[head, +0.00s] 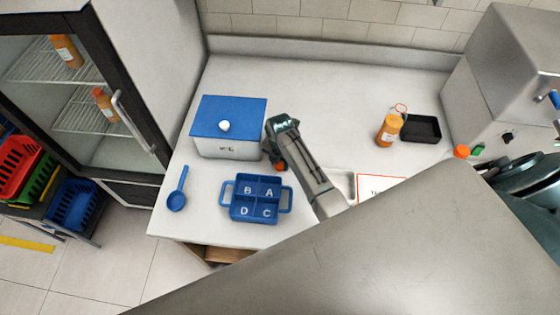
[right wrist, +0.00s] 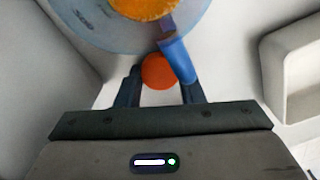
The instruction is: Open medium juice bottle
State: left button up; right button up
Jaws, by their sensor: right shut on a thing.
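My right gripper (head: 279,160) is over the counter, just right of the blue-lidded box and above the blue tray. In the right wrist view my right gripper (right wrist: 160,80) is shut on a small round orange cap (right wrist: 160,72). The cap shows as an orange spot (head: 281,167) in the head view. I cannot tell whether a bottle is under it. An orange juice bottle (head: 387,131) stands upright at the right, away from this gripper. Another orange cap (head: 461,152) shows over the edge of a large grey surface, its lower part hidden.
The white box has a blue lid (head: 228,116). A blue lettered tray (head: 257,206) and a blue ladle (head: 177,200) lie nearby. A black tray (head: 421,129) is beside the bottle. The large grey surface (head: 380,265) blocks the front right. The counter's back middle is clear.

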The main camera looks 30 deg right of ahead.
aim_at(280, 164)
jog(key=shift+f, duration=0.15)
jog(key=o, duration=1.1)
pick_arm(q)
jog(key=shift+s+f, duration=0.1)
jog(key=shift+s, duration=0.75)
jog(key=shift+w, duration=0.1)
pick_arm(e)
jog(key=shift+r, duration=0.3)
pick_arm(q)
jog(key=shift+w+f+b, duration=0.2)
jog(key=shift+f+b, duration=1.15)
jog(key=shift+b, duration=0.05)
pick_arm(e)
jog(key=shift+r, duration=5.85)
pick_arm(q)
jog(key=shift+s+a, duration=0.1)
